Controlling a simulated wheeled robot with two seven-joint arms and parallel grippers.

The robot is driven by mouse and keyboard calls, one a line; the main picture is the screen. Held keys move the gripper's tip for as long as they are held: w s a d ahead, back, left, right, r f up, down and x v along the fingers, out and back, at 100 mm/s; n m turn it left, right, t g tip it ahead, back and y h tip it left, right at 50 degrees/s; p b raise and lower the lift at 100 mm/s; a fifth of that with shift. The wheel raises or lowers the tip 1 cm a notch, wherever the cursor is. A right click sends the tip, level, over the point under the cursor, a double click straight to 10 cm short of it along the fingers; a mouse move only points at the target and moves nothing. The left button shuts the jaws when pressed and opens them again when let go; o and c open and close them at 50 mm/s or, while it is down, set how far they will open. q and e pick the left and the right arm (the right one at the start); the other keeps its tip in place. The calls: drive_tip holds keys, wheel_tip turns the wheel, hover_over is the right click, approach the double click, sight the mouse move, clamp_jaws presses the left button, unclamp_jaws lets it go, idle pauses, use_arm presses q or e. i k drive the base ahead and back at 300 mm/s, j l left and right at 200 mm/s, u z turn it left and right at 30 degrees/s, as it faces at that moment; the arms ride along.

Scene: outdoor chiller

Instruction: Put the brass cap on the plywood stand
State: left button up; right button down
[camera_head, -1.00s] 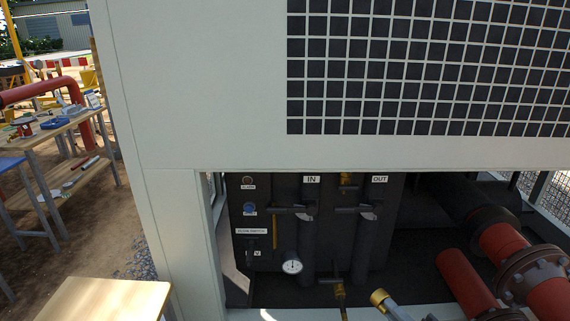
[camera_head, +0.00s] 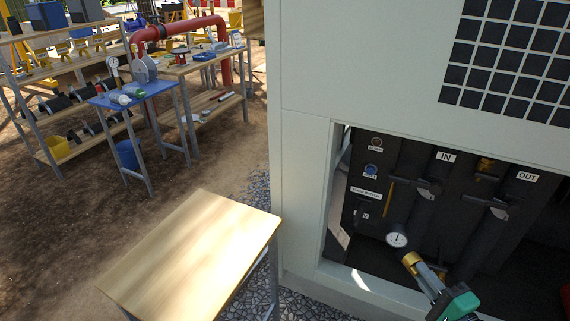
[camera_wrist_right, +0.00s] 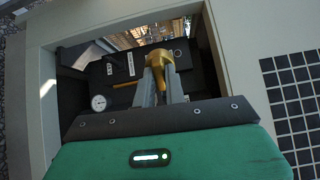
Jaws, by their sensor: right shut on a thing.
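The brass cap (camera_head: 411,260) is held at the fingertips of my right gripper (camera_head: 421,270), in front of the chiller's opening. In the right wrist view the cap (camera_wrist_right: 159,58) sits between the two grey fingers, which are shut on it. The plywood stand (camera_head: 195,255) is a pale wooden top on metal legs at the lower middle of the head view, left of the chiller. Its top is bare, and the gripper and cap are well apart from it, to its right. My left gripper is not in view.
The chiller's pale corner panel (camera_head: 303,200) stands between the stand and my right gripper. A dial gauge (camera_head: 396,239) and dark pipes are in the opening behind the cap. A blue table (camera_head: 135,95) and shelves stand farther back left.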

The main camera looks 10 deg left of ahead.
sight(188, 246)
drive_tip(key=u, duration=1.15)
drive_tip(key=i+j+z, duration=0.1)
drive_tip(key=j, duration=0.3)
drive_tip(key=i+j+z, duration=0.1)
drive_tip(key=i+j, duration=0.35)
drive_tip(key=j, duration=0.2)
drive_tip(key=i+j+z, duration=0.25)
drive_tip(key=i+j, duration=0.2)
drive_tip(key=j, duration=0.3)
